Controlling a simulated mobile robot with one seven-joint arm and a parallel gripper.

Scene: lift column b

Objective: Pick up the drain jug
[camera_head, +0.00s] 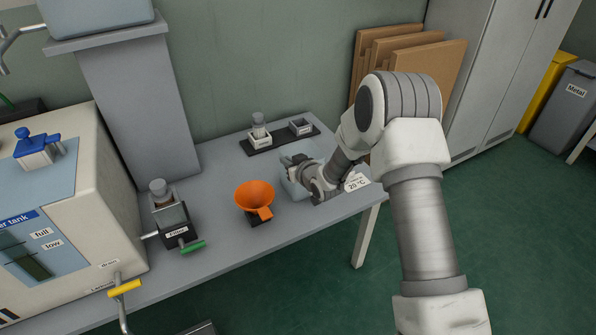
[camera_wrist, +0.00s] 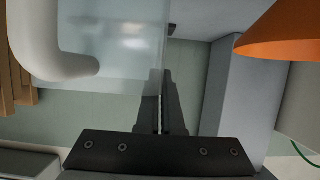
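The drain jug (camera_head: 293,187) is a pale, see-through vessel standing toward the right end of the grey table, partly hidden by my wrist. In the wrist view the jug (camera_wrist: 115,45) fills the upper left, with its thick white handle (camera_wrist: 45,45) at the left. My gripper (camera_head: 296,162) is at the jug's upper part. In the wrist view my gripper's dark fingers (camera_wrist: 167,75) are close together at the jug's right-hand wall, with only a thin gap between them. They appear shut on that wall; the contact itself is hard to see.
An orange funnel (camera_head: 255,195) stands just left of the jug. Behind is a dark tray (camera_head: 283,142) with small containers. A filter unit (camera_head: 170,215) and large tank machine (camera_head: 75,200) stand left. Table between funnel and filter is clear.

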